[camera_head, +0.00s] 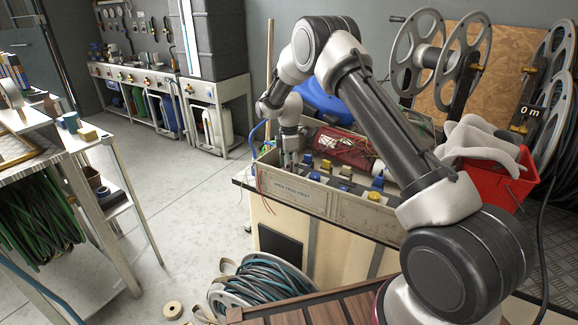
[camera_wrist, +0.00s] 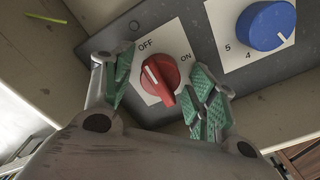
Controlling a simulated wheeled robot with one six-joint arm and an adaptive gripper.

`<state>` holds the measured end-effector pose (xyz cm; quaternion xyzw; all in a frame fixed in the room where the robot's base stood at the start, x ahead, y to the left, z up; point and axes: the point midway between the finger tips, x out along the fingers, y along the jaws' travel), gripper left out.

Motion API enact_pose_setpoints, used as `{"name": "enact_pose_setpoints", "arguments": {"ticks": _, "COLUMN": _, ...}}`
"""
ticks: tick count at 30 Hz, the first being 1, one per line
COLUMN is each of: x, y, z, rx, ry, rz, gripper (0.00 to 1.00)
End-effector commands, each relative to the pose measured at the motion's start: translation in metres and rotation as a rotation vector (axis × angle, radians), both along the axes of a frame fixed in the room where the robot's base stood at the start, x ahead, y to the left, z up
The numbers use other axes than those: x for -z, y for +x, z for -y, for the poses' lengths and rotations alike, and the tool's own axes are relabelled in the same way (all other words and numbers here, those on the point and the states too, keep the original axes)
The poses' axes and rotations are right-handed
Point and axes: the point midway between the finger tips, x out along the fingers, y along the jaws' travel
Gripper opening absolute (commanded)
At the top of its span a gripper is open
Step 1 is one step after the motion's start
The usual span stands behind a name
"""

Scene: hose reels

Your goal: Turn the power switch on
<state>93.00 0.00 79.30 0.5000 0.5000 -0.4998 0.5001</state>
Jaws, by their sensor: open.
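The power switch is a red rotary knob (camera_wrist: 160,78) on a white plate marked OFF at upper left and ON at upper right, seen in the wrist view. The white line on the knob points up and left, toward OFF. My gripper (camera_wrist: 162,92) is open, with one green-padded finger on each side of the knob and visible gaps between. In the head view my gripper (camera_head: 289,152) points down over the left end of the control box (camera_head: 300,192). The red knob is hidden there behind my gripper.
A blue numbered knob (camera_wrist: 266,26) sits right of the switch on the same dark panel. In the head view, several blue and yellow knobs (camera_head: 374,196) line the box. A red bin (camera_head: 497,178) with grey cloth stands right. Coiled hose (camera_head: 262,285) lies on the floor below.

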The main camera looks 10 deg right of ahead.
Motion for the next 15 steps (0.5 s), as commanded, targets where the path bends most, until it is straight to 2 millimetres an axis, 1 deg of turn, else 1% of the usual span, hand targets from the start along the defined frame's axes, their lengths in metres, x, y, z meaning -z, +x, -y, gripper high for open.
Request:
{"name": "enact_pose_setpoints", "arguments": {"ticks": 3, "x": -0.0002, "y": 0.0000, "z": 0.0000, "rx": 0.000, "ry": 0.000, "rz": 0.000, "gripper": 0.58}}
{"name": "enact_pose_setpoints", "arguments": {"ticks": 4, "x": -0.0002, "y": 0.0000, "z": 0.0000, "rx": 0.000, "ry": 0.000, "rz": 0.000, "gripper": 0.56}}
{"name": "enact_pose_setpoints", "arguments": {"ticks": 8, "x": -0.0003, "y": 0.0000, "z": 0.0000, "rx": 0.000, "ry": 0.000, "rz": 0.000, "gripper": 0.32}}
{"name": "enact_pose_setpoints", "arguments": {"ticks": 9, "x": -0.0004, "y": -0.0001, "z": 0.0000, "rx": 0.000, "ry": 0.000, "rz": 0.000, "gripper": 0.25}}
{"name": "enact_pose_setpoints", "arguments": {"ticks": 11, "x": -0.0004, "y": 0.0000, "z": 0.0000, "rx": 0.000, "ry": 0.000, "rz": 0.000, "gripper": 0.14}}
{"name": "enact_pose_setpoints", "arguments": {"ticks": 12, "x": -0.0004, "y": 0.0000, "z": 0.0000, "rx": 0.000, "ry": 0.000, "rz": 0.000, "gripper": 0.11}}
{"name": "enact_pose_setpoints", "arguments": {"ticks": 15, "x": -0.0004, "y": 0.0000, "z": 0.0000, "rx": 0.000, "ry": 0.000, "rz": 0.000, "gripper": 0.11}}
